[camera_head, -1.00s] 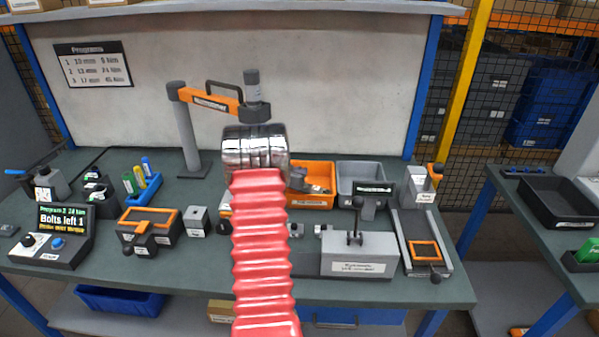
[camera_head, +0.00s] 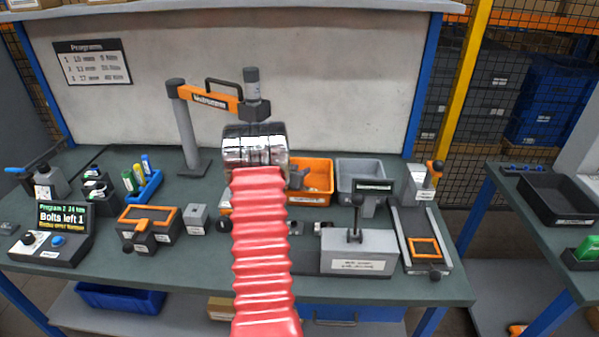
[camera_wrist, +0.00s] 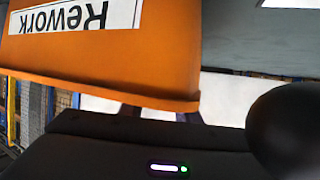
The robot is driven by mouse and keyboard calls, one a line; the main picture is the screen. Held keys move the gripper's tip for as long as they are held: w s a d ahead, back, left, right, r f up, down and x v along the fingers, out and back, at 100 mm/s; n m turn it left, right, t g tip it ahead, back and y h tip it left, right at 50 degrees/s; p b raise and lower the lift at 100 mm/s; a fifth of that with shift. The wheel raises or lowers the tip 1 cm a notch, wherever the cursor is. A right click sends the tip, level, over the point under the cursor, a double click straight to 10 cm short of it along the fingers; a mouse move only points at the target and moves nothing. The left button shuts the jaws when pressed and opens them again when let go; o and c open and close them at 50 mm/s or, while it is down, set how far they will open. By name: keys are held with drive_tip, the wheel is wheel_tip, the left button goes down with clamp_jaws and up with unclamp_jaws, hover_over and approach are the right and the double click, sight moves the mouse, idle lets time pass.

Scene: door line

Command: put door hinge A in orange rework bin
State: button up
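The orange rework bin (camera_head: 319,179) stands at the back middle of the bench, partly behind my red-sleeved arm. In the wrist view its orange wall (camera_wrist: 100,62) fills the upper part, with the "Rework" label upside down. My gripper (camera_wrist: 160,113) is at the bin's rim; two dark finger parts show apart, and their tips are hidden behind the bin wall. In the head view a grey part of it shows over the bin's left side. I cannot make out door hinge A in either view. A small dark patch inside the bin is too small to identify.
A grey bin (camera_head: 358,174) stands directly right of the orange bin. An orange-armed stand (camera_head: 210,100) rises behind my arm on the left. A grey labelled fixture (camera_head: 359,252) is in front, and an orange-framed slide (camera_head: 423,248) at right.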

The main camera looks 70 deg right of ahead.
drive_tip(key=shift+r, duration=0.5)
drive_tip(key=v, duration=1.2)
idle(0.3)
